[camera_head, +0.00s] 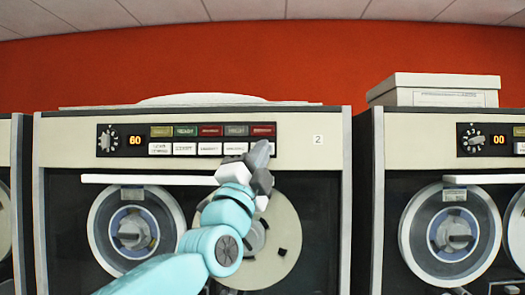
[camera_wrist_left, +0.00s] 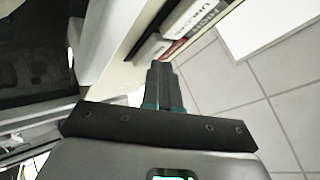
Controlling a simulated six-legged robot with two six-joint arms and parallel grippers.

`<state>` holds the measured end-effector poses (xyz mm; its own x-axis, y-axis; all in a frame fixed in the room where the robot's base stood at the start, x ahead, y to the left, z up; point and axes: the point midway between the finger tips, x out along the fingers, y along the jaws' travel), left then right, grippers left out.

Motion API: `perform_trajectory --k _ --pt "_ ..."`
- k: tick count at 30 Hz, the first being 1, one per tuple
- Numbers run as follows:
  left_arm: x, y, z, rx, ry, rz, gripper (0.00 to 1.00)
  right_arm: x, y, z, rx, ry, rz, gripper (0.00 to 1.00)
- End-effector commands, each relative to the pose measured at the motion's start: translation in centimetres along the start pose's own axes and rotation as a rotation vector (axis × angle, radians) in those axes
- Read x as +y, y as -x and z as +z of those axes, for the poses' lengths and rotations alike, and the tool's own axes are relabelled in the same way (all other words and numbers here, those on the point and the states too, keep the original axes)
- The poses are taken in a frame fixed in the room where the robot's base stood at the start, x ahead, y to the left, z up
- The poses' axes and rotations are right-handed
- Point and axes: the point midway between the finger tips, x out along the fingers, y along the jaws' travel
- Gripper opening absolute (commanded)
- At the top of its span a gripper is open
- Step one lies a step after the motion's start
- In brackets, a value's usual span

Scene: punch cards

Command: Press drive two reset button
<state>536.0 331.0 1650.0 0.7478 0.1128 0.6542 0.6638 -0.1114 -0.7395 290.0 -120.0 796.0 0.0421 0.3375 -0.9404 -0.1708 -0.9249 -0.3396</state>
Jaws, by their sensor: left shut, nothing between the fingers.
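Drive two (camera_head: 335,160) is the cabinet marked with a small "2" (camera_head: 318,139). Its black control panel (camera_head: 103,147) has a row of coloured lamps above a row of white buttons. Labels on these buttons are too small to read surely in the head view, so I cannot tell which is reset. My left gripper (camera_head: 261,152) is shut and empty, its tip at the right end of the white row, covering the rightmost button. In the left wrist view, the shut fingers (camera_wrist_left: 160,68) point at a white button (camera_wrist_left: 150,47) beside one labelled "UNLOAD" (camera_wrist_left: 187,14); contact cannot be told.
Below the panel are a white ledge (camera_head: 130,180) and two tape reels, the left one (camera_head: 133,230) in clear view. My left arm crosses the right one (camera_head: 285,225). Another drive (camera_head: 362,180) stands to the right with a box (camera_head: 440,85) on top.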

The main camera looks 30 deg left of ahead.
Motion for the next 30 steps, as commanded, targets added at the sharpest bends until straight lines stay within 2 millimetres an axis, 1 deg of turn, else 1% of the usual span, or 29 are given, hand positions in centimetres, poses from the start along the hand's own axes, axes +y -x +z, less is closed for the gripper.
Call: perform_trajectory --k 1,6,17,24,30 --pt "0.0 0.3 -0.2 0.001 0.001 0.000 0.00 0.1 -0.3 0.0 0.000 0.000 0.000 0.43" --pt "-0.5 1.0 -0.6 0.001 0.000 0.000 0.00 0.3 -0.7 0.0 0.000 0.000 0.000 0.43" --pt "-0.7 1.2 -0.8 0.001 0.000 0.000 0.00 0.3 -0.8 0.0 0.000 0.000 0.000 0.43" --pt "-1.9 2.8 -1.9 0.002 0.002 -0.001 0.00 0.5 -1.4 0.0 0.000 0.000 0.000 0.43" --pt "-2.9 4.0 -2.9 0.002 0.001 -0.001 0.00 0.4 -1.2 0.0 0.000 0.000 0.000 0.43"
